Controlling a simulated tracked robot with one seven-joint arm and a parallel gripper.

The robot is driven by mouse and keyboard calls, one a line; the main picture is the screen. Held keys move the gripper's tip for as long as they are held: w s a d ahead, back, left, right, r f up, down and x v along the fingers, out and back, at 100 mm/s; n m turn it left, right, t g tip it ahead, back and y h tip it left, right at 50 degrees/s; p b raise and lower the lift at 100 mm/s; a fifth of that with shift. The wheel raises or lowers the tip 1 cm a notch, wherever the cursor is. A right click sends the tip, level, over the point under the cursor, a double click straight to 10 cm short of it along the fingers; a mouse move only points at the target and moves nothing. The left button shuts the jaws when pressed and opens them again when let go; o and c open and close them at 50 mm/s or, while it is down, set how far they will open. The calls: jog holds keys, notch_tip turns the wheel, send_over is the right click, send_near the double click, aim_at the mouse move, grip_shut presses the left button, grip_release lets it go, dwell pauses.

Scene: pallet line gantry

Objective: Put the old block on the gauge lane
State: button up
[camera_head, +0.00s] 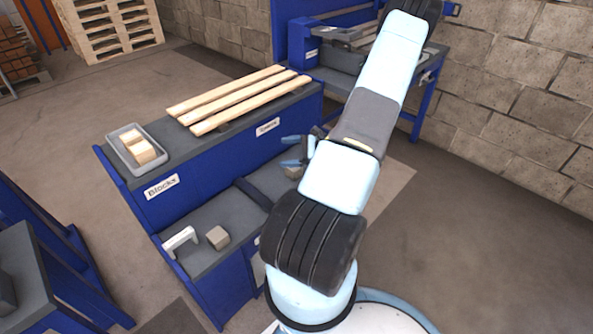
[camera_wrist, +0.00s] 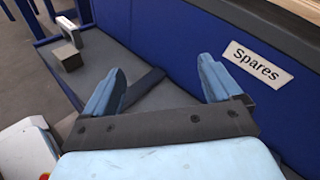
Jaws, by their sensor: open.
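My gripper (camera_head: 290,151) is over the lower shelf, its two blue fingers spread and nothing seen between them; the wrist view shows it too (camera_wrist: 160,86). A grey-brown block (camera_head: 217,237) sits on the lower shelf beside a white arch-shaped gauge (camera_head: 180,239). In the wrist view the block (camera_wrist: 66,60) and gauge (camera_wrist: 69,32) are at upper left, well away from my fingers. I cannot tell which block is the old one, nor the lane's exact bounds.
A dark strip (camera_head: 253,192) crosses the lower shelf between gauge and gripper. On the upper level stand a grey tray (camera_head: 121,157) of pale blocks, labelled "Blocks", and several wooden slats (camera_head: 240,98) near the "Spares" label (camera_head: 267,127). The blue upper wall stands behind the lower shelf.

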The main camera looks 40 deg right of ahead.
aim_at(298, 171)
jog(key=s+d+f+m+t+h, duration=0.35)
jog(key=f+m, duration=0.25)
jog(key=f, duration=0.2)
jog(key=s+d+f+m+t+h, duration=0.35)
jog(key=d+f+m+h, duration=0.2)
jog(key=f, duration=0.35)
jog(key=shift+g, duration=0.3)
jog(key=w, duration=0.5)
jog(key=w+a, duration=0.1)
jog(key=w, duration=0.2)
jog(key=shift+w+r, duration=0.1)
jog(key=shift+w+d, duration=0.15)
jog(key=shift+w, duration=2.6)
jog(key=c, duration=1.2)
